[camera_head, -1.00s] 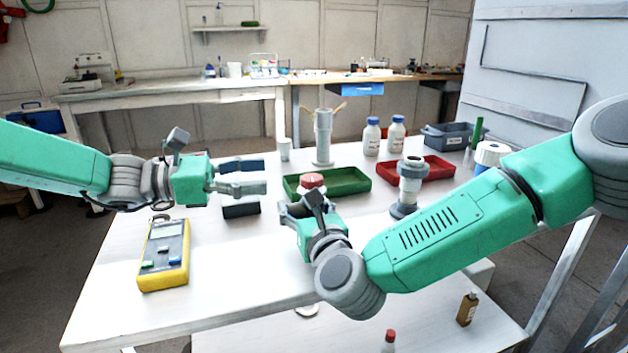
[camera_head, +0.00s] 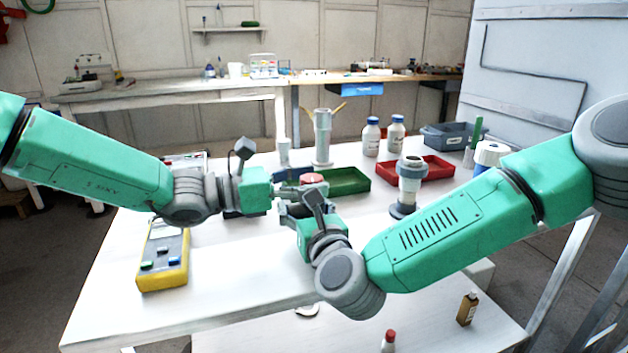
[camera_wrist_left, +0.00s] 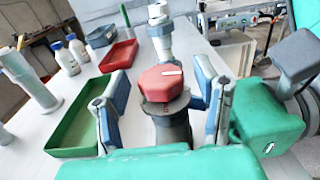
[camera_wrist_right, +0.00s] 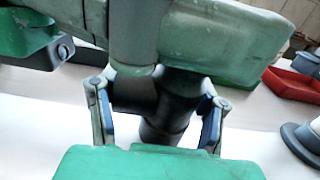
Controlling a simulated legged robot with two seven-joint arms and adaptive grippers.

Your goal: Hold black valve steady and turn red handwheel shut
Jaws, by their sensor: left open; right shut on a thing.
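The red handwheel (camera_head: 312,178) tops the black valve and is partly hidden by my left gripper in the head view. In the left wrist view the wheel (camera_wrist_left: 160,85) is a red knob with a white mark. My left gripper (camera_head: 298,187) is open, with a finger on each side of the wheel and gaps visible. The black valve (camera_wrist_right: 165,112) is a dark pipe body, seen between the fingers of my right gripper (camera_wrist_right: 158,118). My right gripper is shut on it, below the wheel. My left gripper hides its upper part in the right wrist view.
A green tray (camera_head: 352,189) lies just behind the valve, with a red tray (camera_head: 440,174) farther right. A grey flanged pipe (camera_head: 408,190) stands right of my right gripper. A yellow meter (camera_head: 163,276) lies at front left. The table's front middle is clear.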

